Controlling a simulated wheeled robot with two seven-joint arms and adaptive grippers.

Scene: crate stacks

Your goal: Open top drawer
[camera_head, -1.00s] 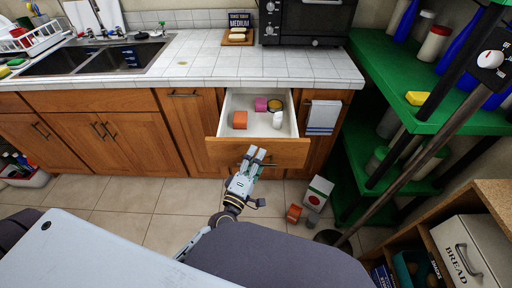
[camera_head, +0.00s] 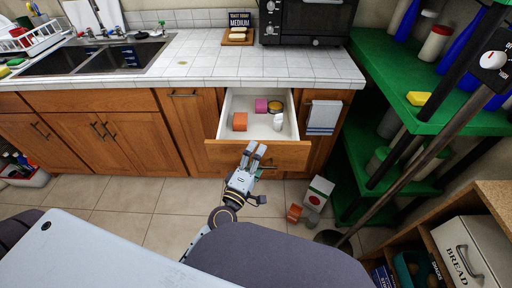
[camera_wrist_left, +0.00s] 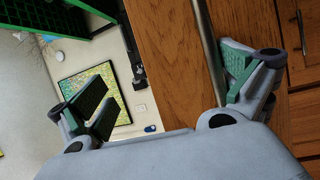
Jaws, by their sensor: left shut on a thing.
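The top drawer (camera_head: 225,156) stands open below the counter, with its wooden front pulled out toward me. Its metal handle is mostly hidden by the hand in the head view. In the left wrist view the handle bar (camera_wrist_left: 208,50) runs beside the right-hand finger, close to the wooden front (camera_wrist_left: 172,60). My left gripper (camera_head: 254,152) is at the middle of the drawer front, shut on the handle. My right gripper is not in view.
The drawer holds an orange block (camera_head: 240,121), a pink block (camera_head: 261,105), a yellow-topped tin (camera_head: 275,106) and a white item (camera_head: 278,121). A white box (camera_head: 318,192) and small blocks lie on the floor at right. Green shelves (camera_head: 375,150) stand beyond.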

